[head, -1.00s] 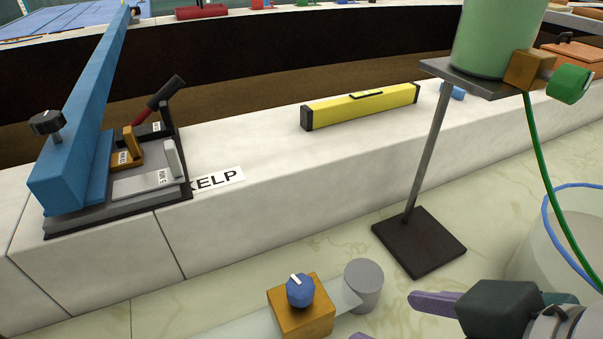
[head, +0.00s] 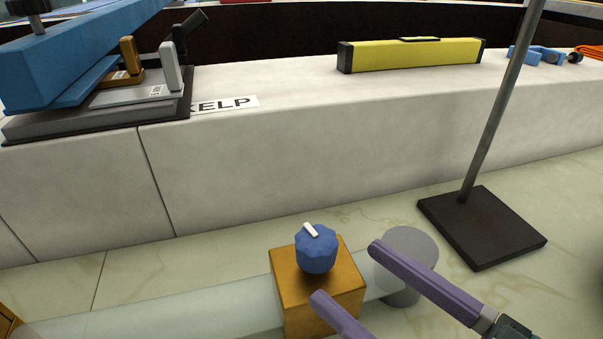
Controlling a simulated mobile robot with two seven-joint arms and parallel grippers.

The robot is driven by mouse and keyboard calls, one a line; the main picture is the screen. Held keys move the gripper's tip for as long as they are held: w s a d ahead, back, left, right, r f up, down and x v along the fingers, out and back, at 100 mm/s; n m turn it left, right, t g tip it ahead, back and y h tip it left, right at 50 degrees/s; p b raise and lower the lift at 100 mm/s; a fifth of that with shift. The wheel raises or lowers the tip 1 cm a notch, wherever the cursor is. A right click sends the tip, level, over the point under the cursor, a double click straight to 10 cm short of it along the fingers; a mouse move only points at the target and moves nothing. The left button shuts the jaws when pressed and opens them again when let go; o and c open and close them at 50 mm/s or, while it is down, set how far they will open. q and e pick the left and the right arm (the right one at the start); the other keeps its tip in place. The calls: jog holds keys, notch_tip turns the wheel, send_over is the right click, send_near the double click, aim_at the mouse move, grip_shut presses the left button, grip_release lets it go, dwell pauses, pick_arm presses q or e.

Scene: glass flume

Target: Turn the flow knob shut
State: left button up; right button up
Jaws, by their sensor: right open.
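The flow knob (head: 316,252) is blue and faceted, with a white pointer mark on top. It sits on an orange-brown valve block (head: 290,285) at the bottom centre of the head view. The pointer slants toward the upper left. A pale clear pipe (head: 200,312) runs left from the block, and a grey cylinder (head: 412,246) stands to its right. My right gripper (head: 345,270) is open, its two purple fingers apart just right of and in front of the knob. It does not appear to hold the knob. My left gripper is not in view.
A stand with a dark square foot (head: 482,228) is at right.

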aim_at(302, 233)
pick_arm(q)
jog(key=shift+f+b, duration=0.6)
pick_arm(e)
jog(key=x, duration=0.9)
jog(key=shift+w+a, duration=0.15)
jog(key=shift+c, duration=0.3)
